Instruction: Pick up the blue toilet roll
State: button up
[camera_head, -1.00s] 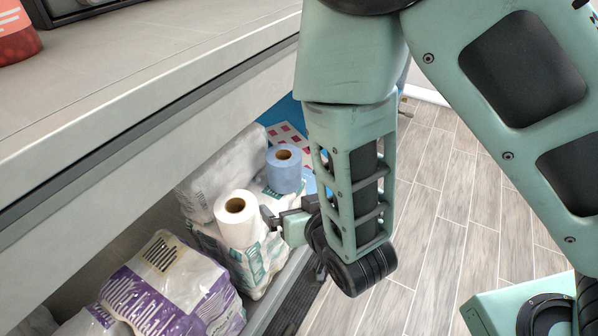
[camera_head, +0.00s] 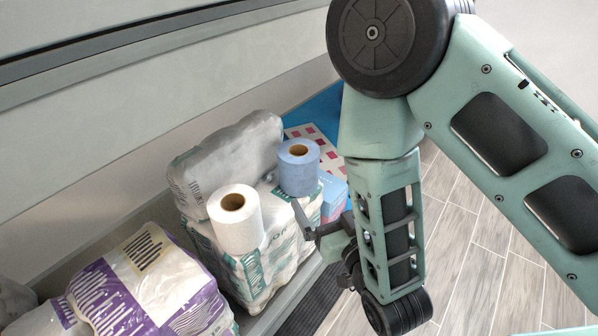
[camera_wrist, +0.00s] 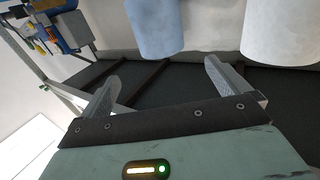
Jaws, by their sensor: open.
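The blue toilet roll (camera_head: 298,172) stands upright on a wrapped package on the shelf in the head view. In the wrist view the blue roll (camera_wrist: 158,28) is at the top, a little ahead of the fingertips and roughly between them. A white roll (camera_head: 236,222) stands to its left and nearer in the head view; it also shows at the upper right of the wrist view (camera_wrist: 282,30). My gripper (camera_head: 300,228) is open and empty. It is beside the rolls on the aisle side, touching neither as far as I can see.
The wrapped package (camera_head: 252,272) under the rolls fills this part of the shelf. A grey-white package (camera_head: 225,165) lies behind, and a purple-white package (camera_head: 150,285) lies to the left. A shelf panel (camera_head: 150,130) rises behind. Wooden floor (camera_head: 460,260) is clear at right.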

aim_at(308, 170)
jog(key=x, duration=0.9)
jog(key=shift+w+p, duration=0.1)
jog(key=shift+p, duration=0.2)
jog(key=shift+b+x, duration=0.55)
jog(key=shift+x, duration=2.3)
jog(key=shift+r, duration=0.2)
jog(key=c, duration=1)
